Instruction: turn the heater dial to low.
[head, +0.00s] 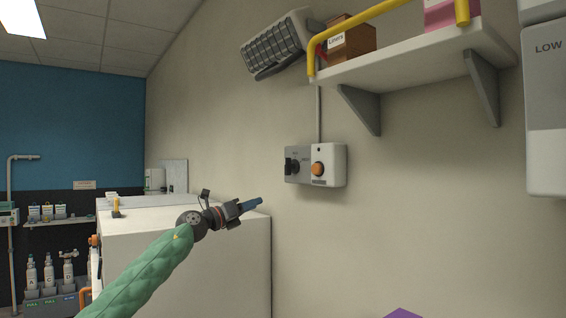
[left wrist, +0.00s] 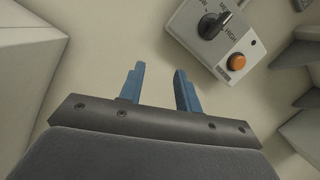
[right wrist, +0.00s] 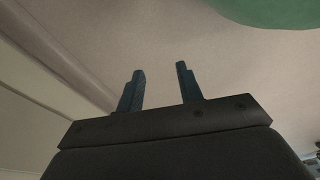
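The heater dial (head: 291,166) is a black knob on a grey plate of a small wall box. It also shows in the left wrist view (left wrist: 213,25), with lettering around it; HIGH is readable. Its bar lies slanted there; I cannot tell for sure which mark it points to. My left gripper (head: 255,204) is below and left of the box, apart from it, its blue fingers open and empty. My right gripper (right wrist: 160,88) is open and empty in the right wrist view and is out of the head view.
An orange button (head: 317,169) is on the white half of the same box, right of the dial. A grey slatted heater (head: 274,46) hangs above. A bracketed shelf (head: 415,48) with boxes and a yellow rail juts out at upper right. A white cabinet (head: 240,245) stands behind my left arm.

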